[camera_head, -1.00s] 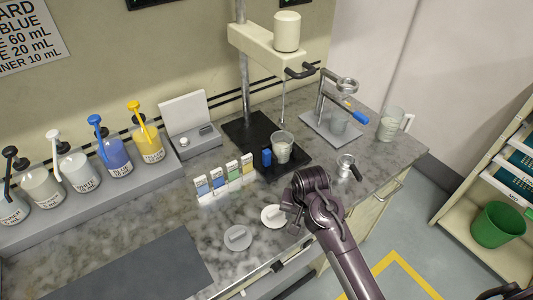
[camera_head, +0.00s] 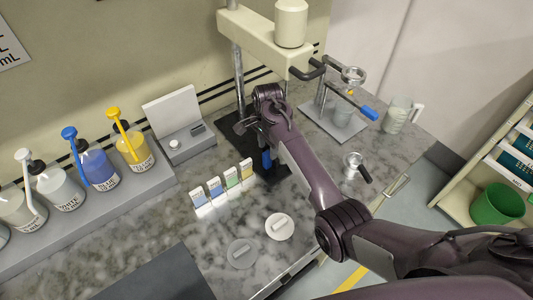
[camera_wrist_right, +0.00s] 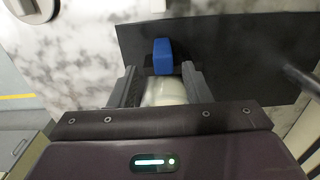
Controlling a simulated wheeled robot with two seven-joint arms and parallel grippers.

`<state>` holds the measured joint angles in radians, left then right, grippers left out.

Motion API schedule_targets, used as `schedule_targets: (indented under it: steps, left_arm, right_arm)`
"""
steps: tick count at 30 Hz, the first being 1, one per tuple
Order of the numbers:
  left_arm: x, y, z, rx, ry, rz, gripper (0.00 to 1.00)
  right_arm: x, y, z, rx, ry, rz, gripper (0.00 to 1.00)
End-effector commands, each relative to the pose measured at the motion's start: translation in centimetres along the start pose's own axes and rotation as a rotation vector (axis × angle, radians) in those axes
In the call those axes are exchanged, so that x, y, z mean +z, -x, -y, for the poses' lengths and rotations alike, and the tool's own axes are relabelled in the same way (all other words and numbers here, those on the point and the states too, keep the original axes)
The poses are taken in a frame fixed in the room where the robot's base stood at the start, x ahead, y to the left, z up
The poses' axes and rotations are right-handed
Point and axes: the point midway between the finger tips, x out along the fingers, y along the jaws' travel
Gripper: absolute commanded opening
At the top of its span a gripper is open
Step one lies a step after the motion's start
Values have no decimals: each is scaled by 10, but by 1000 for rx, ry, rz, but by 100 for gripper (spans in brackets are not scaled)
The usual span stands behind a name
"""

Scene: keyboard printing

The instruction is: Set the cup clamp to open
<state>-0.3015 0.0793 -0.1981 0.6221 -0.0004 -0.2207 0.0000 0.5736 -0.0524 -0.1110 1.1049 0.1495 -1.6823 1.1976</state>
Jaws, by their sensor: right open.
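The cup clamp's blue block (camera_head: 266,160) shows on the black mixer base (camera_head: 228,130), just below my right gripper (camera_head: 258,122). In the right wrist view the blue block (camera_wrist_right: 163,55) stands just beyond the fingertips of my right gripper (camera_wrist_right: 160,88). A pale rounded thing, probably the cup (camera_wrist_right: 165,93), shows between the open fingers. I cannot tell whether the fingers touch it. In the head view my right arm hides the cup and most of the clamp. My left gripper is not in view.
The mixer head (camera_head: 265,42) overhangs the base. Small coloured cards (camera_head: 224,184) stand in front. A metal stand (camera_head: 335,115), a glass jug (camera_head: 398,115) and a small metal cup (camera_head: 352,163) are at right. Pump bottles (camera_head: 130,145) line the left.

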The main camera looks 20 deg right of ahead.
Motion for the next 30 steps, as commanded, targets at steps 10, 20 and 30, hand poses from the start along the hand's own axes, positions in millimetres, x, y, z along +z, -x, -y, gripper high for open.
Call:
schedule_targets:
  steps: [10, 20, 30]
  left_arm:
    - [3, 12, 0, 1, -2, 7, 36]
    - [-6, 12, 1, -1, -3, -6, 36]
    - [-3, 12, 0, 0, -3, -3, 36]
  right_arm:
    - [0, -50, -1, 2, 1, 1, 44]
    - [0, -59, 0, -1, 2, 1, 44]
    - [0, -59, 0, -1, 2, 1, 7]
